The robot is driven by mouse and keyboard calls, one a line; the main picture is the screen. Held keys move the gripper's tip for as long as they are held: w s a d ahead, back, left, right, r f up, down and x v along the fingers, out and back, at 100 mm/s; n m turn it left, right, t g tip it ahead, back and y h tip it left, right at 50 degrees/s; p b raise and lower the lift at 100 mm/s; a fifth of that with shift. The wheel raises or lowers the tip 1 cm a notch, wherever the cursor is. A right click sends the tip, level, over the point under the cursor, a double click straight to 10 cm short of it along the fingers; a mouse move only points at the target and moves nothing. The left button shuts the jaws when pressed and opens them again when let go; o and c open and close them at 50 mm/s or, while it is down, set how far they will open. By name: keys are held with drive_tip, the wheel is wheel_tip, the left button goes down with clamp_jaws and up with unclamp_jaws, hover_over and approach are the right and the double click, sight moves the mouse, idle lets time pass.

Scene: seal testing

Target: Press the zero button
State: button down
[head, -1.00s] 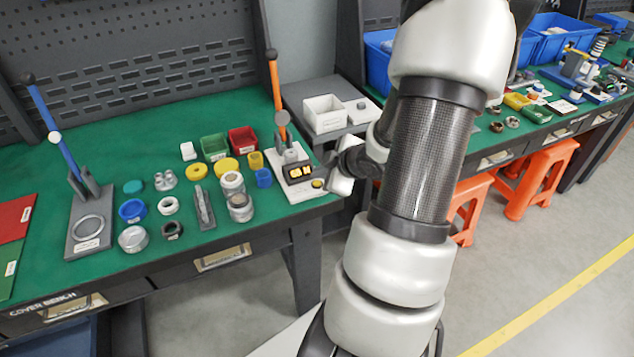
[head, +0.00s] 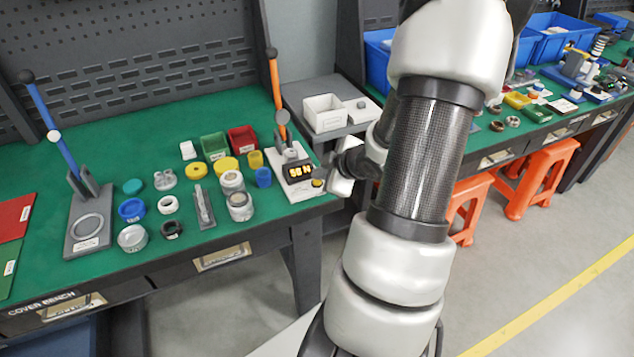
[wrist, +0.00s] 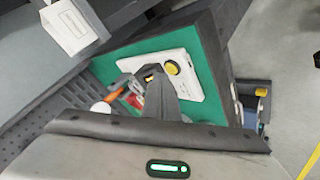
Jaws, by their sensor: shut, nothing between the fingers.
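A white press device (head: 297,187) with an orange lever (head: 277,92) stands at the right corner of the green bench. Its small black display shows lit yellow characters (head: 299,171). A round yellow button (head: 318,183) sits on the device's front right corner; I take it for the zero button. It also shows in the wrist view (wrist: 172,67). My gripper (wrist: 152,72) is shut and empty, and its dark fingertips appear over the white device beside the button. Whether they touch anything I cannot tell. In the head view the fingertips are not clear.
A grey side table (head: 340,133) with a white box is behind right. The floor in front is clear.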

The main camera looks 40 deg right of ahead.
drive_tip(key=shift+f+b, duration=0.3)
drive_tip(key=shift+f, duration=0.2)
idle(0.6)
drive_tip(key=shift+r, duration=0.1)
drive_tip(key=shift+r+p, duration=0.7)
drive_tip(key=shift+p, duration=0.15)
wheel_tip(320, 180, up, 5)
drive_tip(key=p, duration=0.5)
idle(0.7)
